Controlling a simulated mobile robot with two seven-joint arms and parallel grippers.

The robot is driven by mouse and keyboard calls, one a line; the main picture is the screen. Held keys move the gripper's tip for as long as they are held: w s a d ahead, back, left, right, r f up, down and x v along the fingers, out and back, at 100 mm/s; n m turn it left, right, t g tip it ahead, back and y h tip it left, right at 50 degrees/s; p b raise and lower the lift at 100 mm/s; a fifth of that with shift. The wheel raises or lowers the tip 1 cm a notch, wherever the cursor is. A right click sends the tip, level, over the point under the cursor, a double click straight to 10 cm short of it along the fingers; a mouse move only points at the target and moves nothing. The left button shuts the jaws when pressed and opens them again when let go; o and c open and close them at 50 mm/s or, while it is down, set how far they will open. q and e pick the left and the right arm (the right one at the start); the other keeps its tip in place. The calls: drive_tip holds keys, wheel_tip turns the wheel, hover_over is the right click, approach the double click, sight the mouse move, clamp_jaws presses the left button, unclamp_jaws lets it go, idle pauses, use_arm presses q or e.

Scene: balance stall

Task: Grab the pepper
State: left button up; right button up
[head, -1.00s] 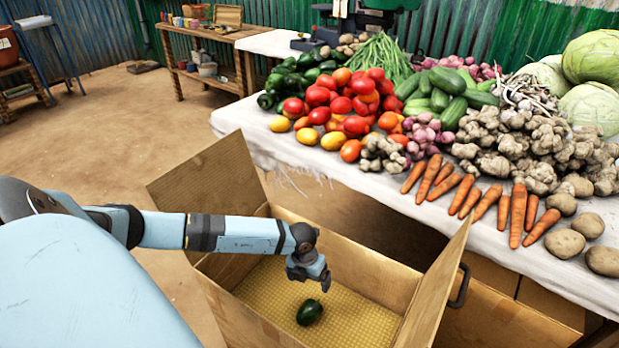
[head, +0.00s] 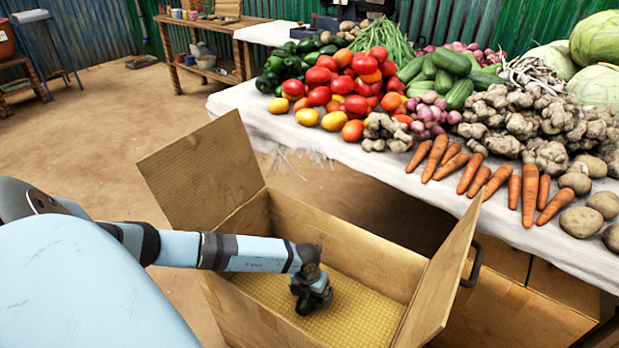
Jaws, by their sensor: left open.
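My left gripper (head: 312,303) reaches down inside the open cardboard box (head: 232,318), just above its yellow textured floor. Its jaws are open. A dark green pepper (head: 303,307) lies on the box floor right at the fingertips; the gripper hides most of it, and I cannot tell whether the fingers touch it. More dark green peppers (head: 272,82) lie in a pile at the left end of the vegetable table. My right gripper is not in view.
The box's raised flaps and walls surround the left gripper. Behind the box stands a table with a white cloth (head: 480,215), loaded with tomatoes (head: 350,85), carrots (head: 530,195), potatoes and cabbages.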

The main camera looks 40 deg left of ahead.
use_arm(q)
drive_tip(key=shift+f, duration=0.4)
drive_tip(key=shift+r, duration=0.1)
drive_tip(key=c, duration=1)
drive_tip(key=shift+w+r, duration=0.1)
